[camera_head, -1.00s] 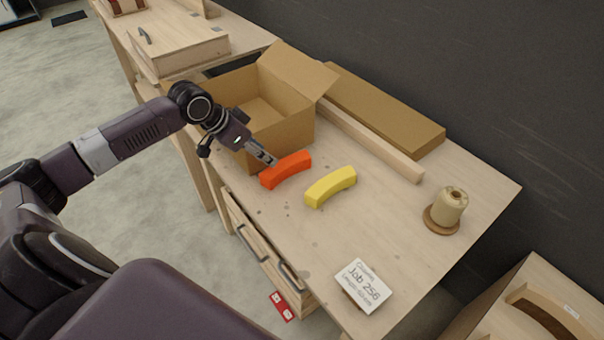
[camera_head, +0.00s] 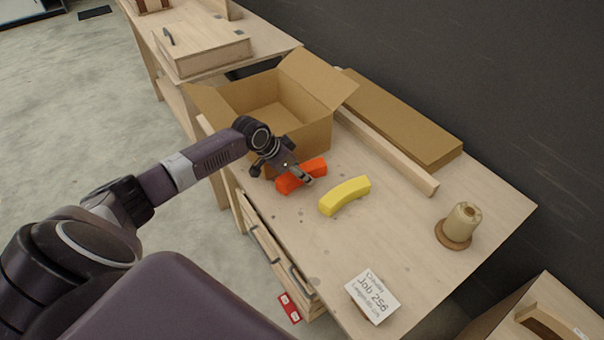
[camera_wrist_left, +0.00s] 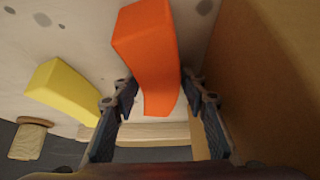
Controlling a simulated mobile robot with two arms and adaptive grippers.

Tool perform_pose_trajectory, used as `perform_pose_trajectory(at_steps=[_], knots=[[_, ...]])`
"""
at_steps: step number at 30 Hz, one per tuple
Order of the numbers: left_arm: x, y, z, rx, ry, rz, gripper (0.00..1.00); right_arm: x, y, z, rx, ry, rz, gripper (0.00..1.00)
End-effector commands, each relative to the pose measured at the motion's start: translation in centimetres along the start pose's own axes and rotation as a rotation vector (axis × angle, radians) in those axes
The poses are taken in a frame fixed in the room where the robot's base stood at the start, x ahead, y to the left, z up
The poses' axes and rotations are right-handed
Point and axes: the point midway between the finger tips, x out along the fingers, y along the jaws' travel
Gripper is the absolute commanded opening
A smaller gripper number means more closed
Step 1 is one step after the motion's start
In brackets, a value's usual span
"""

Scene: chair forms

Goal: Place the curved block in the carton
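Two curved blocks lie on the workbench: an orange-red one (camera_head: 316,166) close to the carton and a yellow one (camera_head: 345,195) to its right. The open cardboard carton (camera_head: 309,140) stands behind the orange-red block with its flaps spread. My left gripper (camera_head: 304,181) is over the orange-red block and partly hides it. In the left wrist view, its open fingers (camera_wrist_left: 160,92) are on either side of the orange-red block (camera_wrist_left: 150,45), with gaps showing. The yellow block (camera_wrist_left: 62,90) is outside the left finger. My right gripper is not in view.
A carton wall (camera_wrist_left: 265,80) is close beside one finger. A wooden strip (camera_head: 390,153) and flat brown board (camera_head: 405,118) lie along the back. A spool (camera_head: 462,222) and a "Job 256" card (camera_head: 372,297) are to the right. The bench between them is clear.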

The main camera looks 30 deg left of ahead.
Motion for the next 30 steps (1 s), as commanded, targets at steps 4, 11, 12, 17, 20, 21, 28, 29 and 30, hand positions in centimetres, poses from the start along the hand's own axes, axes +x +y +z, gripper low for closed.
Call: perform_pose_trajectory(at_steps=[4,11,12,17,20,21,28,29,30], knots=[[0.1,-0.1,0.0,0.0,0.0,-0.001,0.4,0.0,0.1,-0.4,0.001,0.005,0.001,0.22],[0.0,0.0,0.0,0.0,0.0,-0.001,0.21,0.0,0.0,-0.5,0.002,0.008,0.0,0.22],[0.0,0.0,0.0,0.0,0.0,-0.001,0.17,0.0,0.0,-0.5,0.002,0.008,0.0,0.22],[0.0,-0.1,-0.1,0.0,0.002,-0.001,0.0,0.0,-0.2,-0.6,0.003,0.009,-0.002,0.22],[0.0,-0.1,-0.1,0.0,0.002,-0.001,0.0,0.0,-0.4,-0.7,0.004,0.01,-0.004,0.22],[0.0,-0.1,-0.1,0.0,0.002,-0.001,0.0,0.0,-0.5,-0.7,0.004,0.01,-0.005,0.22],[-0.7,-0.1,-0.6,0.002,0.005,-0.001,0.0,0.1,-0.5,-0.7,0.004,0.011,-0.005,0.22],[-0.9,-0.1,-0.8,0.001,0.005,-0.001,0.0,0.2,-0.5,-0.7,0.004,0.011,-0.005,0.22],[-1.3,-0.1,-1.0,0.001,0.004,-0.002,0.0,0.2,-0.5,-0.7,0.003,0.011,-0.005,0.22]])
